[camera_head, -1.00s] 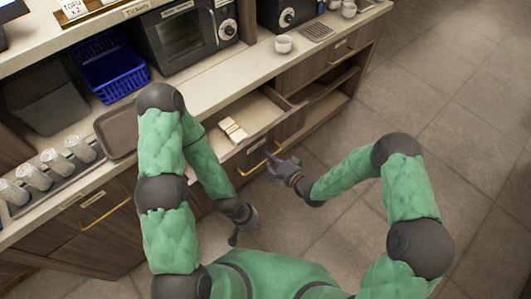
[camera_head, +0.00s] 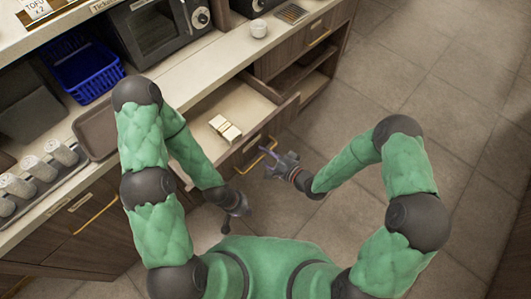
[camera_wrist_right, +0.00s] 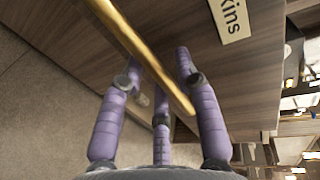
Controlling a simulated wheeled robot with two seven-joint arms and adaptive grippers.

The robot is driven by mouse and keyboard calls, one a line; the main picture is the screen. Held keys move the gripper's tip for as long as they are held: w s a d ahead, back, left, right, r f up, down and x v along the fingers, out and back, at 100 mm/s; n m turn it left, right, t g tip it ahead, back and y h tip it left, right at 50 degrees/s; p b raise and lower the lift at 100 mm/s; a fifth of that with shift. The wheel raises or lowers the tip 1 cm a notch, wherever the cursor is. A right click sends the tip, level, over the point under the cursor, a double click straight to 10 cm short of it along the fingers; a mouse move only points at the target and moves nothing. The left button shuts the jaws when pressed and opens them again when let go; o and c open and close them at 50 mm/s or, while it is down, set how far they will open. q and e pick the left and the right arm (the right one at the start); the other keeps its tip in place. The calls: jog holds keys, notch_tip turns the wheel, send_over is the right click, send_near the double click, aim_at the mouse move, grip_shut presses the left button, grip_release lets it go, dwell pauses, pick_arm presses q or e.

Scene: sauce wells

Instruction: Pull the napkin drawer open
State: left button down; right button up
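The napkin drawer (camera_head: 245,98) is pulled out from the counter, with pale napkin stacks (camera_head: 225,128) inside. Its gold handle (camera_wrist_right: 150,58) runs diagonally between the spread purple fingers of my right gripper (camera_wrist_right: 157,62), in the right wrist view. The fingers look apart rather than clamped on the bar. A label ending in "kins" (camera_wrist_right: 230,18) is on the drawer front. In the head view, my right gripper (camera_head: 272,160) is at the front of the drawer. My left gripper (camera_head: 233,218) hangs below the drawer's left end, empty, fingers seemingly apart.
A brown tray (camera_head: 92,135) and a row of cups (camera_head: 38,168) are on the counter at left. A blue basket (camera_head: 85,72), a microwave (camera_head: 158,32) and a white cup (camera_head: 258,28) stand further back. The tiled floor (camera_head: 430,75) at right is clear.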

dwell(0.3)
jog(key=v, duration=1.2)
jog(key=shift+f, duration=0.1)
dwell(0.3)
jog(key=s+d+f+n+g+h, duration=0.2)
jog(key=d+f+n+g+h, duration=0.15)
jog(key=f+h, duration=0.45)
jog(key=s+d+f+n+g, duration=0.1)
jog(key=s+f+g, duration=0.4)
jog(key=s, duration=0.4)
jog(key=shift+s+d+n+g, duration=0.3)
jog(key=shift+s+n+g, duration=0.05)
